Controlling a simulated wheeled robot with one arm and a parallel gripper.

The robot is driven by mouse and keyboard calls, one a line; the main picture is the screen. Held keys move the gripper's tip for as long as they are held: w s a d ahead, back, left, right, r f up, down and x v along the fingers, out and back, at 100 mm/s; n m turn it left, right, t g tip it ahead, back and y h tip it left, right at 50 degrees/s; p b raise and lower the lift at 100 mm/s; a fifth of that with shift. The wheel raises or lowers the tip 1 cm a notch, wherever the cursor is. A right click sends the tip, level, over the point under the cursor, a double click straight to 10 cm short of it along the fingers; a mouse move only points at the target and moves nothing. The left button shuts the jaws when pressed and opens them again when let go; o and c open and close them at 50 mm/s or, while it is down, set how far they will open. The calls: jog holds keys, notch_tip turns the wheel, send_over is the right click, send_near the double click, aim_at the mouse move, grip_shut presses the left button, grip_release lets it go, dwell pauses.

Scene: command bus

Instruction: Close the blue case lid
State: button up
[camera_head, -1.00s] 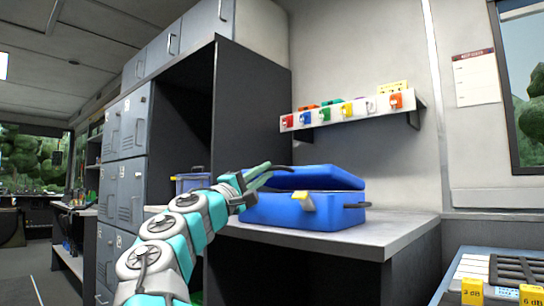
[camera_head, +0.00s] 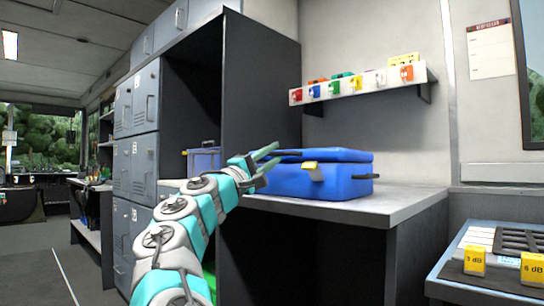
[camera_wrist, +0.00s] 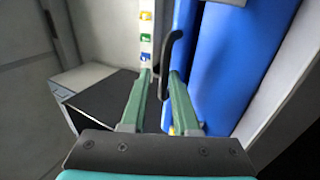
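The blue case (camera_head: 335,185) sits on the grey countertop. Its lid (camera_head: 335,156) lies low and almost level over the body, with a thin dark seam between them; I cannot tell if it is fully shut. A yellow latch (camera_head: 312,171) is on the front. My gripper (camera_head: 272,155) is at the left end of the case, at lid height. In the wrist view, its two green fingers (camera_wrist: 164,76) are apart, with a dark curved handle (camera_wrist: 168,55) at their tips. The lid (camera_wrist: 184,25) and body (camera_wrist: 230,70) show beside the right finger; contact is unclear.
A dark cabinet panel (camera_head: 262,80) stands behind my gripper. Another blue box (camera_head: 205,160) sits in the cabinet at left. The countertop (camera_head: 400,200) right of the case is clear.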

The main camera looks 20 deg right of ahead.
jog(key=v, duration=0.8)
jog(key=shift+d, duration=0.1)
dwell(0.4)
